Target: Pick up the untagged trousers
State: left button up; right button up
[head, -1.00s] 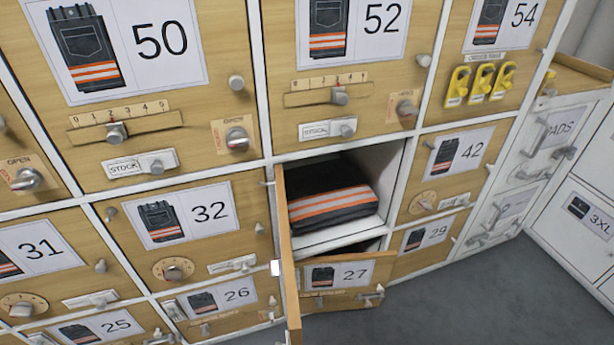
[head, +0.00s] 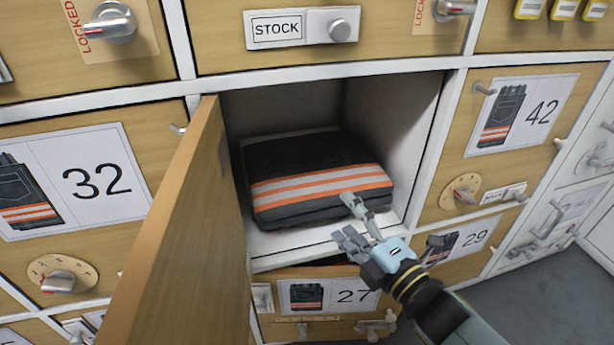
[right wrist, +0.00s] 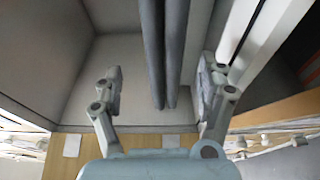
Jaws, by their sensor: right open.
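The folded dark trousers (head: 318,188), with orange and pale bands across the front, lie in an open white-walled compartment. No tag shows on the part I see. My right gripper (head: 348,219) is open at the compartment's front, by the right half of the trousers' front edge. In the right wrist view the trousers' folded edge (right wrist: 163,55) shows as dark layers between the spread fingers of the right gripper (right wrist: 160,80), with space on both sides. My left gripper is not in view.
The compartment's wooden door (head: 180,240) stands open towards me on the left. The compartment's right wall (head: 405,135) is close beside the trousers. Below, front 27 (head: 325,300) has a dark gap above it. Closed doors 32 (head: 75,180) and 42 (head: 515,115) flank the opening.

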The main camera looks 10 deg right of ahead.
aim_at(337, 209)
jog(key=x, duration=0.3)
jog(key=shift+f, duration=0.15)
jog(key=b+x, duration=0.1)
jog(key=x, duration=0.1)
jog(key=b+x, duration=0.1)
jog(key=x, duration=0.1)
jog(key=shift+w+a+f, duration=0.15)
jog(key=shift+w+a, duration=0.05)
jog(key=shift+a, duration=0.25)
jog(key=shift+w+a, duration=0.1)
jog(key=shift+w, duration=0.2)
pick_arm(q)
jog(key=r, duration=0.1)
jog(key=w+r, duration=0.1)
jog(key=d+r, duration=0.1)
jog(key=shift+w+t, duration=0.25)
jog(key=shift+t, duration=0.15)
pick_arm(e)
jog(key=shift+c, duration=0.3)
grip_shut()
